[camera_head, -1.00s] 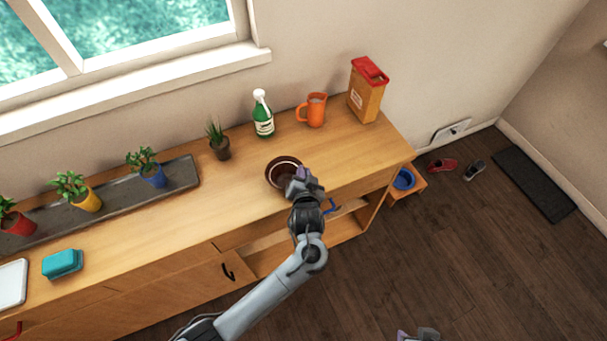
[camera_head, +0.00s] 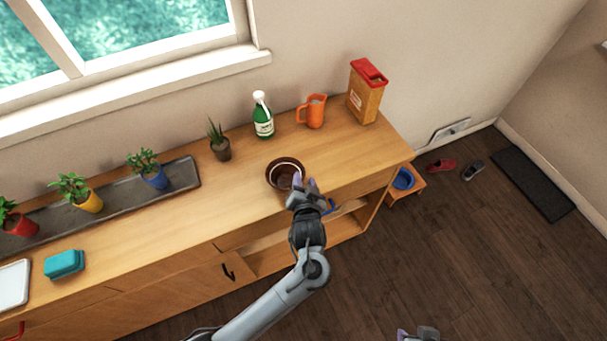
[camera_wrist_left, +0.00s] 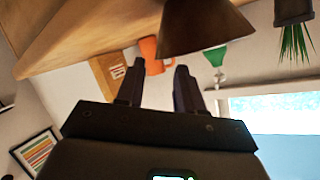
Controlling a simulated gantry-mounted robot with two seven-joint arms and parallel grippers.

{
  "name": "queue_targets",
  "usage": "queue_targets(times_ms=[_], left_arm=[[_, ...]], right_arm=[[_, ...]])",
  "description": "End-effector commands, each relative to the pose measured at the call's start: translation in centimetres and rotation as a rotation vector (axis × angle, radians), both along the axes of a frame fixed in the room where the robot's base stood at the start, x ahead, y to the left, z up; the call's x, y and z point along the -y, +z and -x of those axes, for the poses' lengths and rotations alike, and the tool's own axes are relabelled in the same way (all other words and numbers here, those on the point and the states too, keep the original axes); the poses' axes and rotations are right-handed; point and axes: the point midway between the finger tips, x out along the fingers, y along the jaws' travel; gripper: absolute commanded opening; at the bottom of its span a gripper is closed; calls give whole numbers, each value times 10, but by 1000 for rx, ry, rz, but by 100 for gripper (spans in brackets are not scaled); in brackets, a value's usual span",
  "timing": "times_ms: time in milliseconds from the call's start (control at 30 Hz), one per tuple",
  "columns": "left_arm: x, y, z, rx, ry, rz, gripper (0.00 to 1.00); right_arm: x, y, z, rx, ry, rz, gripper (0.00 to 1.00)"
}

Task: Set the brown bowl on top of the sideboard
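The brown bowl (camera_head: 272,176) stands upright on the sideboard top (camera_head: 235,185), near its front edge. It also shows in the left wrist view (camera_wrist_left: 205,28), where the picture is upside down. My left gripper (camera_head: 304,184) is at the bowl's front right side and hides part of its rim in the head view. In the left wrist view its two fingers (camera_wrist_left: 160,85) are spread with nothing between them, and the bowl is beyond them. My right gripper (camera_head: 418,334) is cut off at the bottom edge of the head view, so its fingers cannot be judged.
A green bottle (camera_head: 263,116), an orange mug (camera_head: 312,111) and a red-topped box (camera_head: 366,92) stand behind the bowl. A small potted plant (camera_head: 219,144) is to its left. Free wood lies around the bowl. A blue bowl (camera_head: 403,179) sits low at the sideboard's right end.

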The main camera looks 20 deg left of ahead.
Motion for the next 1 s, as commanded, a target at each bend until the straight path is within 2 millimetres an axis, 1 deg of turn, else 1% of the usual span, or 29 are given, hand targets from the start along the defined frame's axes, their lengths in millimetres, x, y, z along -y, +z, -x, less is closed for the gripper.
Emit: queue_targets(times_ms=[33, 100, 300, 400, 567, 667, 767, 833, 867, 967, 1000], left_arm=[[5, 5, 10, -1, -1, 3, 37], [8, 10, 21, -1, -1, 3, 37], [19, 21, 50, -2, 0, 2, 37], [23, 25, 60, 0, 0, 1, 37], [26, 28, 69, -2, -1, 3, 37], [24, 24, 73, -18, -12, 36, 37], [18, 11, 82, -67, -46, 129, 37], [12, 0, 93, -123, -82, 222, 37], [9, -4, 100, -155, -99, 265, 37], [-5, -15, 131, -278, -146, 396, 37], [-12, -17, 147, -334, -160, 433, 37]], right_arm=[[0, 4, 0, 0, -1, -1, 43], [0, 7, 0, 1, -2, -2, 43], [0, 13, 0, 1, -1, -1, 43], [0, 14, 0, 1, -1, -1, 43], [0, 16, 0, 0, 2, 2, 43], [1, 15, 0, 1, 4, 5, 43], [2, 15, 0, 0, 6, 8, 43], [2, 15, 0, 1, 6, 10, 43], [2, 15, 0, 1, 6, 10, 43], [2, 15, 0, 0, 6, 9, 43], [2, 15, 0, 0, 5, 9, 43]])
